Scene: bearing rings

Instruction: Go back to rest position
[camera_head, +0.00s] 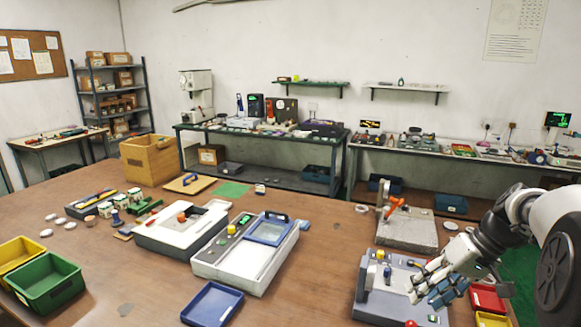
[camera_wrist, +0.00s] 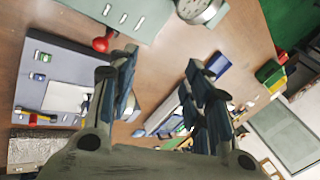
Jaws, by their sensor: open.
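My gripper (camera_head: 432,283) is at the right of the head view, above the grey fixture plate (camera_head: 378,300) on the brown table. In the wrist view my gripper (camera_wrist: 160,85) has its two fingers wide apart, with nothing between them. The grey fixture (camera_wrist: 62,72) shows at the left there, with a red knob (camera_wrist: 102,43) near its corner. My arm reaches in from the right edge of the head view and hides part of the table there.
A white machine with a blue-framed lid (camera_head: 270,229) stands mid-table, with a blue tray (camera_head: 212,304) before it. A granite block with an orange-handled clamp (camera_head: 405,232) stands behind my gripper. Red (camera_head: 487,299) and yellow bins lie right. Green (camera_head: 48,284) and yellow bins stand left.

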